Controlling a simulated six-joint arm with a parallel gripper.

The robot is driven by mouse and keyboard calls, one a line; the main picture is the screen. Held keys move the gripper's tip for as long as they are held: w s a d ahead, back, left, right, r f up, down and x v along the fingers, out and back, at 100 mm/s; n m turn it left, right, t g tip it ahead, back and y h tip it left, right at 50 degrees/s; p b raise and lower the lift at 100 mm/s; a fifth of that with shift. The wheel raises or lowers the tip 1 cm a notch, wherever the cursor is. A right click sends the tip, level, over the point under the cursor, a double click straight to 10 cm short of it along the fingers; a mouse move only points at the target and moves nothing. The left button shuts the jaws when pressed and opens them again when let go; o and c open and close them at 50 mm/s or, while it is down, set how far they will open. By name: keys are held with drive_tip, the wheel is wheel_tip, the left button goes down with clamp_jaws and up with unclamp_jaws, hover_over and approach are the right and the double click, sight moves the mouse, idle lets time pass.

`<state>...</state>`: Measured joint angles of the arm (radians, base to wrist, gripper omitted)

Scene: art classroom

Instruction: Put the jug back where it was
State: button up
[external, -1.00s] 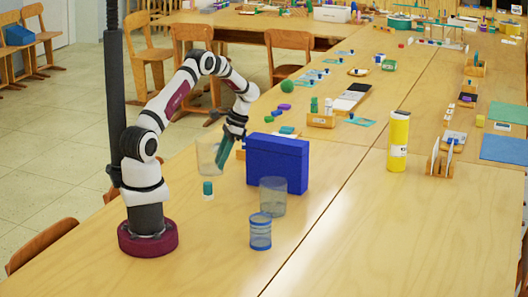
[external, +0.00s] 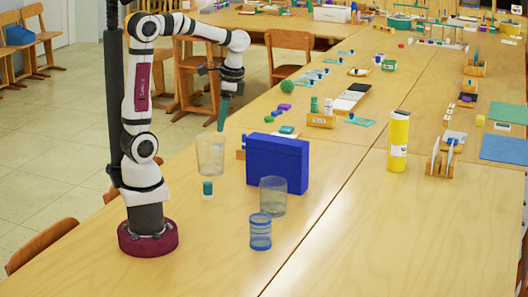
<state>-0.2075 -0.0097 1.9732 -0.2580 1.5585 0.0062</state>
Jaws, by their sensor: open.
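A clear, open-topped vessel (external: 210,158), which looks like the jug, stands upright on the table left of the blue box. A similar clear vessel (external: 273,197) stands in front of the box; no handle is clear on either. My gripper (external: 222,122) is open, with its teal fingers pointing down just above the rim of the left vessel. It looks empty and apart from the vessel, though the fingers overlap closely in this view.
The blue box (external: 277,163) stands right of the left vessel. A yellow cylinder (external: 398,142) is farther right. The table's right front is bare.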

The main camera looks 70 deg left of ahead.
drive_tip(key=s+d+f+m, duration=0.1)
drive_tip(key=s+d+f, duration=0.1)
drive_tip(key=s, duration=0.4)
drive_tip(key=s+d+f+m+t, duration=0.1)
drive_tip(key=s+d+f, duration=0.1)
drive_tip(key=s+d, duration=0.2)
drive_tip(key=s, duration=0.2)
drive_tip(key=shift+s+d+f+t, duration=0.2)
drive_tip(key=shift+s+t, duration=0.1)
drive_tip(key=shift+s, duration=0.05)
